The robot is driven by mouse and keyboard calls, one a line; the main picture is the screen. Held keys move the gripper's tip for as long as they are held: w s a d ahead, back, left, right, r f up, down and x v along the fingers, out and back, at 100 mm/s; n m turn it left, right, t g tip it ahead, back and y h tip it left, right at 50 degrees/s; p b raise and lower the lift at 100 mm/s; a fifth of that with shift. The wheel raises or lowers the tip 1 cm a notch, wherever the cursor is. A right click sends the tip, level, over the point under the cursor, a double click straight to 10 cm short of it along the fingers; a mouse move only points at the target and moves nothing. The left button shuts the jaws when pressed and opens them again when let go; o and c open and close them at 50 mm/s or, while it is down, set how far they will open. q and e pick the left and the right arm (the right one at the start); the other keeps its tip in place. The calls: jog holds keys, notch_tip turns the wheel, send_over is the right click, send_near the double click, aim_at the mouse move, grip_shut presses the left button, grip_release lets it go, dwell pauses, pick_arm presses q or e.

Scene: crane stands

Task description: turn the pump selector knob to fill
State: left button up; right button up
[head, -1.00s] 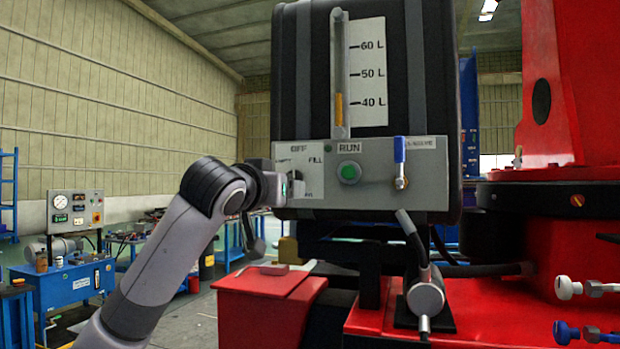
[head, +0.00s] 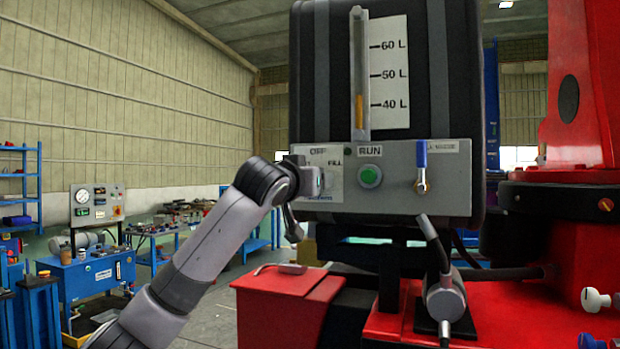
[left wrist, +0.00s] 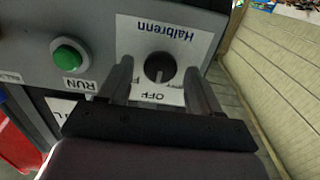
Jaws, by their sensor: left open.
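The pump selector knob (left wrist: 160,68) is a small round black dial with a white pointer mark on a white label plate. In the left wrist view, which sees the panel upside down, the mark points toward the word OFF. The FILL label (head: 335,162) shows right of the knob's place in the head view. My left gripper (left wrist: 158,70) is open, with one finger on each side of the knob and a visible gap to it. In the head view the same gripper (head: 318,181) hides the knob. My right gripper is not in view.
The grey control panel (head: 400,195) also carries a green RUN button (head: 370,176) and a blue-handled lever (head: 421,165). A black tank (head: 460,80) with a level gauge rises above it. A red box (head: 285,310) stands below my left gripper.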

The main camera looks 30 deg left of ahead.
pick_arm(q)
jog(key=c, duration=1)
jog(key=shift+d+m, duration=0.15)
jog(key=shift+m, duration=4.35)
